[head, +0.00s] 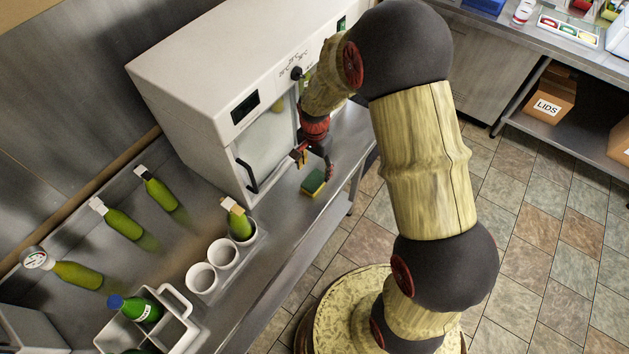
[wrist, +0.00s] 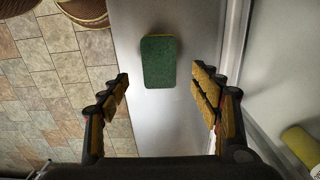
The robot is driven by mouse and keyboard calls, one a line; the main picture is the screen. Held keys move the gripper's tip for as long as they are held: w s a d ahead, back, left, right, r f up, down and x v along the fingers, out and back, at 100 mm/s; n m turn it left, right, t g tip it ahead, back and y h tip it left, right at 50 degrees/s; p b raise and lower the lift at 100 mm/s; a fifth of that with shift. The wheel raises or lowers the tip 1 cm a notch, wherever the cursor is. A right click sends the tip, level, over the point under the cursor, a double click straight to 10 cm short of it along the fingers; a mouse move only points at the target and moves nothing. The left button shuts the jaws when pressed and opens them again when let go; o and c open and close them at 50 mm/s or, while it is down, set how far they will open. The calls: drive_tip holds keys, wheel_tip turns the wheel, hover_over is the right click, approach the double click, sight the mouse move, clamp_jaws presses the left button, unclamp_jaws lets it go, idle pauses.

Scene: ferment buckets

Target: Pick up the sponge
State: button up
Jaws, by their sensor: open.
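The sponge (head: 313,182) has a green top and a yellow underside and lies flat on the steel counter, in front of the white machine. In the wrist view the sponge (wrist: 158,62) shows its green face, ahead of and between the lines of the two fingers. My gripper (head: 314,163) is just above and beside the sponge in the head view. In the wrist view my gripper (wrist: 165,92) is open and empty, with its fingers wide apart, and the sponge is not touched by either finger there.
The white machine (head: 205,75) with a dark handle stands close behind the gripper. A rack with white cups (head: 201,277) and several green bottles (head: 122,223) are to the left. The counter's front edge (head: 300,250) is near the sponge. Tiled floor (head: 560,250) lies beyond.

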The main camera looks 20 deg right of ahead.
sight(314, 180)
wheel_tip(314, 180, down, 7)
drive_tip(key=shift+s+a+b, duration=0.1)
drive_tip(key=shift+a+b, duration=0.05)
drive_tip(key=shift+b, duration=0.15)
drive_tip(key=shift+c, duration=0.5)
drive_tip(key=c, duration=0.7)
drive_tip(key=shift+r, duration=0.1)
